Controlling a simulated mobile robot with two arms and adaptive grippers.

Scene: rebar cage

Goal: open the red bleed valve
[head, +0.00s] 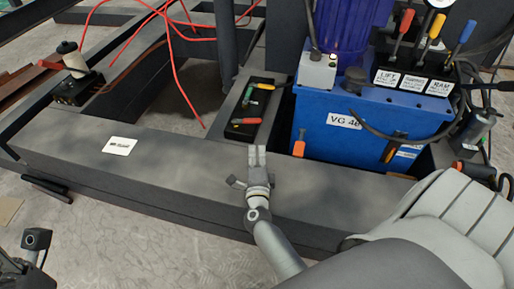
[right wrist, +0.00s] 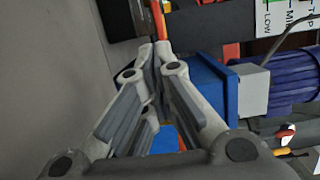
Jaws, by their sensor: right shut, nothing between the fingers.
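A small orange-red lever (head: 299,146) stands upright at the lower left corner of the blue tank (head: 328,108). It is the likeliest red bleed valve, but no label on it is readable. My right gripper (head: 257,150) is left of the lever and apart from it, above the dark beam. Its fingertips (right wrist: 153,50) are together and empty. In the right wrist view, a red-orange handle (right wrist: 158,20) shows beyond the tips, and I cannot tell whether it is the valve or a tool.
A black tray (head: 231,130) with coloured-handled tools lies just beyond my right gripper. A lever block (head: 413,84) with red, yellow and blue handles stands at the back right. Red hoses (head: 172,50) hang at the back left. The dark beam (head: 170,173) is mostly clear.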

